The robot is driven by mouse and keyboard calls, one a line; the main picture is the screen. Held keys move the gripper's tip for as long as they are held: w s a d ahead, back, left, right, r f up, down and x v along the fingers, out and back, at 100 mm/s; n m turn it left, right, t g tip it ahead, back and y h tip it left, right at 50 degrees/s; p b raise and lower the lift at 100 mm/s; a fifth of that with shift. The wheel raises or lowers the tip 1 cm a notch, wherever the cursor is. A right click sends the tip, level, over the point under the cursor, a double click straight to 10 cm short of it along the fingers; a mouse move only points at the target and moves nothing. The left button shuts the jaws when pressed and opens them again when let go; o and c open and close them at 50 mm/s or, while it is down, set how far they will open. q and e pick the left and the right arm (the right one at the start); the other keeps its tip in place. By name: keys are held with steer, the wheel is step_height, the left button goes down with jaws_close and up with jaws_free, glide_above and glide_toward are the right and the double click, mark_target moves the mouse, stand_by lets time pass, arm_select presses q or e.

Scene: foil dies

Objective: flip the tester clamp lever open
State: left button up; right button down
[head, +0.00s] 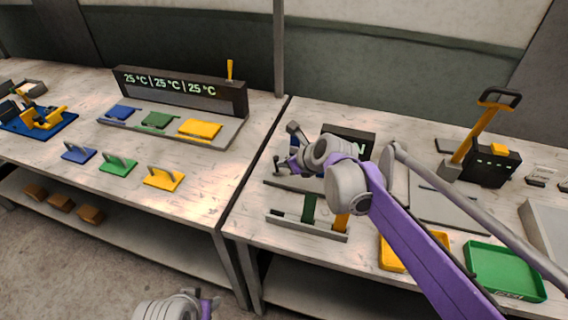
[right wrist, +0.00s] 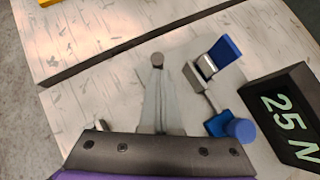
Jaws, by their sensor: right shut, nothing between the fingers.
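The tester has a dark display box (right wrist: 285,112) reading 25 N in the right wrist view; it stands behind my right wrist in the head view (head: 352,142). Beside it is the clamp, with a blue block (right wrist: 226,49) bearing a metal plate and a blue cylinder (right wrist: 232,126) joined by a grey arm. My right gripper (right wrist: 158,72) is shut and empty, left of the blue clamp parts and apart from them. A dark round knob shows at its tips; I cannot tell which part it belongs to. In the head view my right wrist hides much of the clamp.
Green (head: 505,270) and yellow (head: 395,255) trays lie at the right table's front. A yellow-handled press (head: 470,140) stands behind. A gap splits this table from the left one, which holds a 25 °C heater unit (head: 180,90) and colored dies. Rails lie before the tester.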

steer(key=shift+w+d+r+m+g+p, duration=0.15)
steer(key=shift+w+m+g+p, duration=0.1)
steer(key=shift+w+g, duration=0.25)
steer(key=shift+w+d+r+m+g+p, duration=0.15)
steer(key=shift+w+g+p, duration=0.1)
steer(key=shift+w+g, duration=0.2)
steer(key=shift+s+f, duration=0.15)
steer(key=shift+f, duration=0.05)
steer(key=shift+s+r, duration=0.1)
steer(key=shift+r, duration=0.1)
steer(key=shift+r+p, duration=0.4)
steer(key=shift+r, duration=0.25)
